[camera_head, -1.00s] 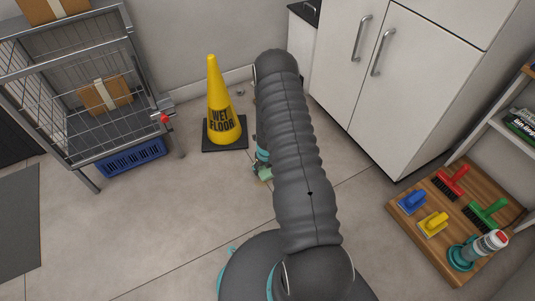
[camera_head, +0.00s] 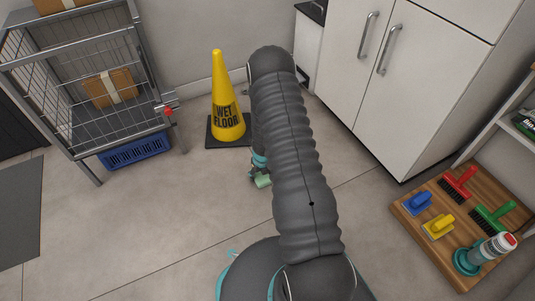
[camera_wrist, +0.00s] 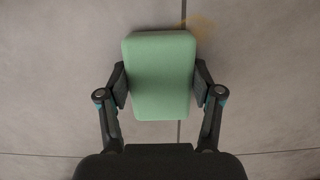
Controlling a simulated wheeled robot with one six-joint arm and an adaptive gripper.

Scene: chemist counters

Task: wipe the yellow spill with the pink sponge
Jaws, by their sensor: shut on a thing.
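My gripper (camera_wrist: 160,82) is shut on a pale green sponge (camera_wrist: 158,75), gripped by its left and right sides. In the head view the green sponge (camera_head: 264,181) shows low over the floor, just left of my arm, with my gripper (camera_head: 260,172) partly hidden behind the arm. A faint yellow-brown spill (camera_wrist: 201,24) lies on the grey floor beyond the sponge's upper right corner, partly hidden by it. I cannot tell whether the sponge touches the floor. No pink sponge shows in either view.
A yellow wet-floor cone (camera_head: 226,115) stands near the wall, beyond my gripper. A wire cart (camera_head: 85,85) with a blue basket (camera_head: 135,153) is at left. White cabinets (camera_head: 400,80) stand at right. A wooden board (camera_head: 440,260) holds brushes and a bottle.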

